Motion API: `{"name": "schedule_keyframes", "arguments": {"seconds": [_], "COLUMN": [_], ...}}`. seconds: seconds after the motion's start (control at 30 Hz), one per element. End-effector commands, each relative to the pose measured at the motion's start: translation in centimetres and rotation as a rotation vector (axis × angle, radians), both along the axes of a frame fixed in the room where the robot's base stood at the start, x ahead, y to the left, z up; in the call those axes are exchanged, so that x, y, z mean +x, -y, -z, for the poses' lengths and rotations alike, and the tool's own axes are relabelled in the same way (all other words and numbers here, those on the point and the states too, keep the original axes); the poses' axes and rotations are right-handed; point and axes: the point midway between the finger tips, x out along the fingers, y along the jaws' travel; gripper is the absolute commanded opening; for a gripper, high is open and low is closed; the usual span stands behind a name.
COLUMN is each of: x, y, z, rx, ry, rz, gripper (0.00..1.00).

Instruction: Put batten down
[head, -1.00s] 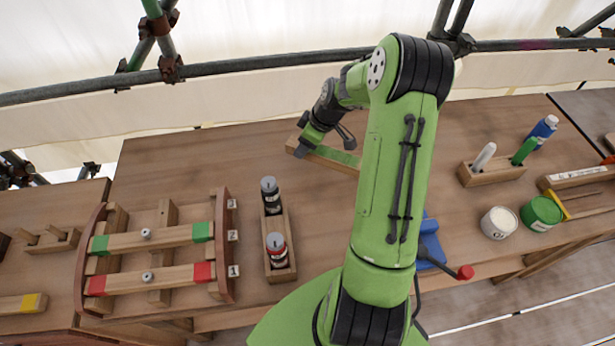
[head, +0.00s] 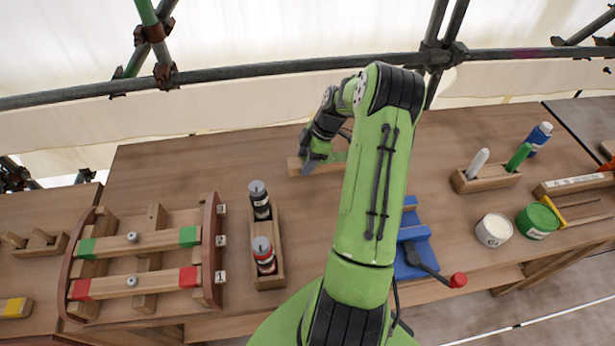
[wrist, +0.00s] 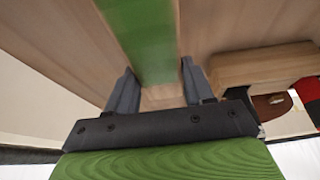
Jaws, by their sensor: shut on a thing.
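My gripper (head: 313,160) is shut on a wooden batten (head: 326,168) with a green painted section, over the back middle of the bench. In the wrist view the batten (wrist: 142,40) runs between the two fingers (wrist: 155,88), green face showing. Its right part is hidden behind my arm in the head view. The batten is low over the bench top; I cannot tell if it touches. At left, a rack (head: 212,250) numbered 1 to 3 holds a red-ended batten (head: 150,283) at 1 and a green-ended batten (head: 155,241) at 2.
A wooden holder (head: 270,281) with a black bottle (head: 259,199) and a red-banded bottle (head: 264,254) stands right of the rack. A blue stand (head: 412,262) is right of my arm. Tins and a marker block (head: 486,180) stand farther right. The bench's back left is clear.

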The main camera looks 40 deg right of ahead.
Motion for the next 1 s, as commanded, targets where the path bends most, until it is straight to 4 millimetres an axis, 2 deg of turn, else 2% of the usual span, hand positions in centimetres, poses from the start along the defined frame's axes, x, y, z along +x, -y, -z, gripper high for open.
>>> {"name": "schedule_keyframes", "arguments": {"seconds": [0.03, 0.17, 0.4, 0.73, 0.77, 0.9, 1.0], "x": [0.0, 0.1, 0.1, 0.1, 0.0, 0.0, 0.0], "y": [-0.1, -0.1, -0.1, 0.0, 0.0, 0.0, 0.0], "z": [1.1, 2.6, 6.7, 7.1, 7.1, 7.0, 6.9], "rx": [0.003, 0.001, 0.001, -0.002, -0.001, -0.001, -0.001], "ry": [0.000, 0.001, 0.001, 0.001, 0.000, 0.001, 0.001], "rz": [-0.001, -0.001, 0.000, 0.000, 0.000, 0.000, 0.000], "gripper": [0.09, 0.09, 0.09, 0.09, 0.55, 0.76, 0.77]}}
